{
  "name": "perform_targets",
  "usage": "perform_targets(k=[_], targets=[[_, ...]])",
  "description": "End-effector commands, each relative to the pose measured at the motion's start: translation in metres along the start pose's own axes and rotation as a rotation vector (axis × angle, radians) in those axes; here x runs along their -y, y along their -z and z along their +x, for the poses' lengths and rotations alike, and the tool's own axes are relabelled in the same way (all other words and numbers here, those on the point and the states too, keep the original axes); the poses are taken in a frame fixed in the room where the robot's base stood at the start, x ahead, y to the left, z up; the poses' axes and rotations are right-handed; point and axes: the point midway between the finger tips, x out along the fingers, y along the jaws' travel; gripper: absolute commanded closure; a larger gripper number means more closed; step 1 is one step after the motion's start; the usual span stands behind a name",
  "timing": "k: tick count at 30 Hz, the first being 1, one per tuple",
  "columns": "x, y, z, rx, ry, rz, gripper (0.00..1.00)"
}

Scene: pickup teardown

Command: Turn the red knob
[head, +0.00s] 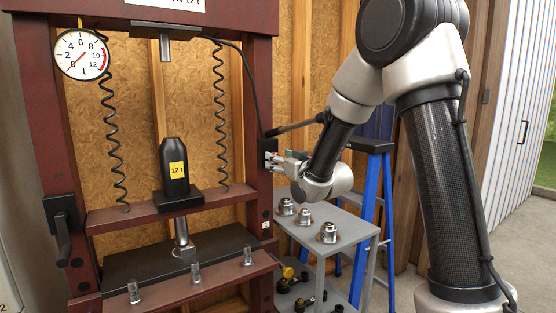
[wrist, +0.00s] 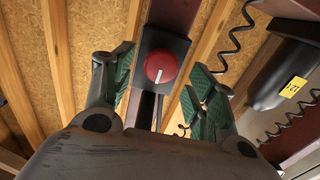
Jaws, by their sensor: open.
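The red knob (wrist: 161,67) is round with a short white mark toward its lower edge. It sits on a black square plate (wrist: 174,49) fixed to the dark red post, between my fingers in the wrist view. My gripper (wrist: 160,77) is open, with a green-padded finger on each side of the knob and space between pads and knob. In the head view my gripper (head: 273,158) is at the right post of the press, by the black plate (head: 268,146); the knob itself cannot be made out there.
The dark red press frame (head: 262,208) holds a black 12 t jack (head: 174,168) and a round gauge (head: 82,54). A grey cart (head: 350,231) with metal parts stands below my arm. A blue ladder (head: 372,215) is behind it. A black cable runs down to the post.

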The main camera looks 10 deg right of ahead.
Motion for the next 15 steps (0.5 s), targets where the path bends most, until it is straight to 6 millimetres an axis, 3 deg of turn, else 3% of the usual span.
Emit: perform_targets(k=[6, 14, 15], targets=[[0.0, 0.0, 0.021, 0.001, 0.0, 0.0, 0.43], [0.0, 0.0, 0.022, 0.001, 0.0, 0.0, 0.43], [0.0, 0.0, 0.022, 0.001, 0.0, 0.0, 0.48]])
